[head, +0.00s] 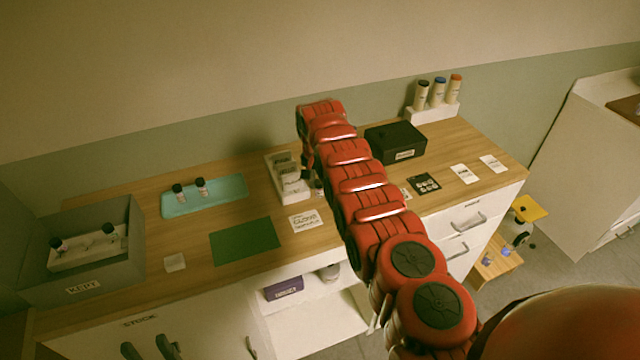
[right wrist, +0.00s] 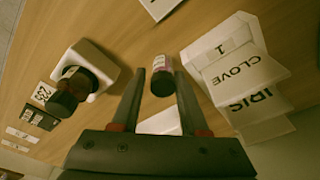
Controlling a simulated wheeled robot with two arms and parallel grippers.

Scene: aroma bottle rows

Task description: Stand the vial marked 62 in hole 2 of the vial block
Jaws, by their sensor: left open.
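My right gripper (right wrist: 160,72) is open in the right wrist view, its fingertips on either side of a small dark-capped vial (right wrist: 162,84) with small gaps. My arm hides this gripper in the head view. I cannot read that vial's mark. My left gripper (head: 149,346) is open and empty at the lower left, in front of the cabinet. A white block (head: 75,262) with two dark-capped vials stands inside the grey box marked KEPT (head: 83,287). Two more vials (head: 178,191) are on the teal tray (head: 226,200). No mark 62 is readable on any vial.
A white stepped stand (right wrist: 207,62) with cards reading CLOVE and IRIS is close to my right gripper. A brown bottle (right wrist: 70,88) is at a white holder (right wrist: 98,57) on the other side. A green mat (head: 245,241) is clear. A black box (head: 394,140) stands further back.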

